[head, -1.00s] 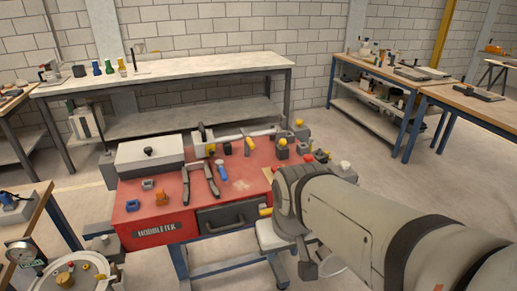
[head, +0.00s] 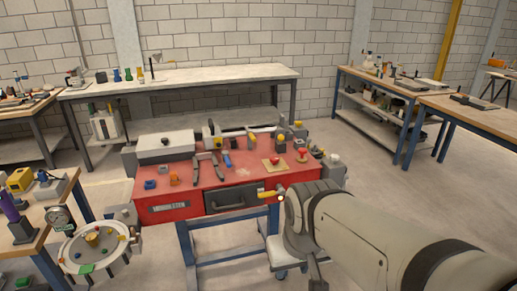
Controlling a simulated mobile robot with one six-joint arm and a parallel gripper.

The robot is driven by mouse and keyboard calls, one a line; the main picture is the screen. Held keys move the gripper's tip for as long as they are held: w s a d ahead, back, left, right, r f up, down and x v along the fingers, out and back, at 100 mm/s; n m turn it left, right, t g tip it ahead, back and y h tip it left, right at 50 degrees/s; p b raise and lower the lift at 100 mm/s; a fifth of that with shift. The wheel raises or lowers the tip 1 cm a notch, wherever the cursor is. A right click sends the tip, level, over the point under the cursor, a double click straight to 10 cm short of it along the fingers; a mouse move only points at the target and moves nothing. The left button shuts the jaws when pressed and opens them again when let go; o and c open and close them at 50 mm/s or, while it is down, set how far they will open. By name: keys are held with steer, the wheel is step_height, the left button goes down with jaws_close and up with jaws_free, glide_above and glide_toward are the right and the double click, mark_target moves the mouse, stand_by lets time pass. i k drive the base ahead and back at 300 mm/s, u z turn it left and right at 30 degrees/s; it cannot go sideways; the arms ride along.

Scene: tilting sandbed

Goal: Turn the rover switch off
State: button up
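I cannot tell for certain which part is the rover switch. A yellow lever-like piece (head: 270,194) sticks out at the right of the red bench's front face, beside the grey drawer, partly by my arm. A red knob (head: 302,153) and a small tan plate with a red piece (head: 275,163) are on the right of the red bench top (head: 240,170). My arm comes in from the lower right. Its end hides the bench's right front corner, and my gripper's fingers do not show.
A grey drawer (head: 231,199) is in the bench front. Tools and a grey box (head: 165,146) lie on top. A round white device with a gauge (head: 95,248) stands at lower left by a wooden table (head: 58,190). Floor on the right is clear.

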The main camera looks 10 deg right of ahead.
mark_target(274, 159)
steer(key=u, duration=0.15)
steer(key=i, duration=0.9)
steer(key=z, duration=0.05)
